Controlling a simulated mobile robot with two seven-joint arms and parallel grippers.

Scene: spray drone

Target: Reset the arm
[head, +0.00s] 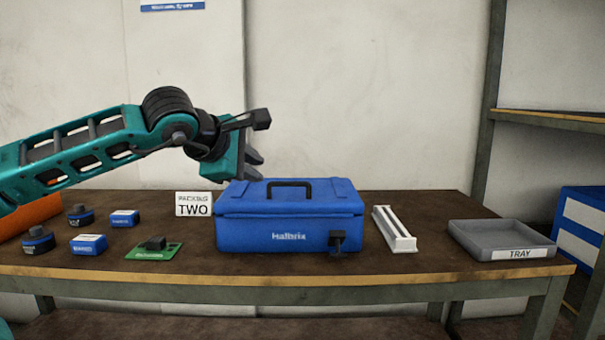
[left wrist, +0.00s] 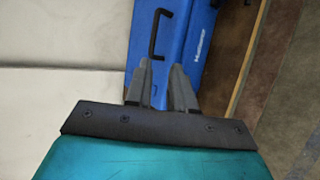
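My left arm comes in from the left in the head view. Its gripper (head: 256,164) hangs above the back left of a closed blue toolbox (head: 272,236) and looks apart from it. In the left wrist view the two grey fingers of this gripper (left wrist: 162,68) are spread with a gap between them and hold nothing. Behind them lies the blue toolbox (left wrist: 182,38) with its black handle (left wrist: 158,32). My right gripper is not in view.
On the table (head: 215,263) are a "TWO" sign (head: 194,204), several small blue and black parts left, a green board (head: 154,251), a white rail (head: 394,229) and an empty grey tray (head: 478,246). A shelf post (head: 489,100) rises behind the right side.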

